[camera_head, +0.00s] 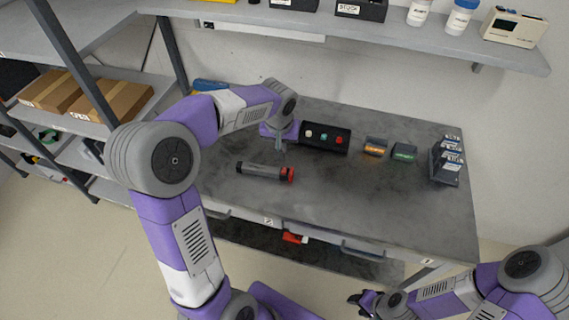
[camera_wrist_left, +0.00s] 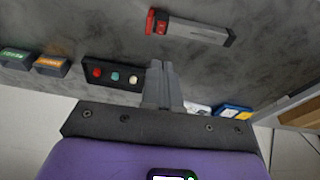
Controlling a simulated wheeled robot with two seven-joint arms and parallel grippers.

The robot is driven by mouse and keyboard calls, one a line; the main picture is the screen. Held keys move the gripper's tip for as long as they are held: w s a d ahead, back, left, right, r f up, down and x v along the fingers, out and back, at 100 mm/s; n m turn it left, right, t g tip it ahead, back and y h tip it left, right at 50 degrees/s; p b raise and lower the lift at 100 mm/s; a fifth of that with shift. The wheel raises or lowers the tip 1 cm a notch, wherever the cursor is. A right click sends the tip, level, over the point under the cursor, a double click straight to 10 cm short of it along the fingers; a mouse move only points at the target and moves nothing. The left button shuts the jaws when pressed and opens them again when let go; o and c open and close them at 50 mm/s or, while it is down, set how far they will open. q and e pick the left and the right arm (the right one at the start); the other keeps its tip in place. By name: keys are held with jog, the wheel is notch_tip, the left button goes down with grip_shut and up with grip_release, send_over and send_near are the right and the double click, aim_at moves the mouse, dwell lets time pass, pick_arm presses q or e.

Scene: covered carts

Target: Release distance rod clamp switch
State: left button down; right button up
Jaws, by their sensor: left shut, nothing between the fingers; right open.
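A grey rod-shaped device (camera_head: 261,171) with a black end on the left lies flat on the table. A red clamp piece (camera_head: 288,174) is at its right end. In the left wrist view the device (camera_wrist_left: 202,31) lies beyond my fingertips, with the red piece (camera_wrist_left: 156,21) nearest their line. My left gripper (camera_head: 281,150) points down just behind the device and is apart from it. Its fingers (camera_wrist_left: 162,66) are shut together and empty. My right gripper (camera_head: 364,300) is open, low in front of the table, far from the device.
A black box with three coloured buttons (camera_head: 325,138) stands beside my left gripper. Orange (camera_head: 376,147) and green (camera_head: 404,152) labelled bins and a dark rack (camera_head: 447,163) are further right. A shelf (camera_head: 350,32) overhangs the back. The table's front middle is clear.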

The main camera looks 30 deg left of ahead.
pick_arm(q)
jog(key=b, duration=0.2)
send_near(284, 171)
jog(key=x, duration=0.5)
jog(key=shift+w, duration=0.15)
jog(key=shift+x, duration=0.75)
jog(key=shift+s+d, duration=0.1)
jog(key=shift+s, duration=0.1)
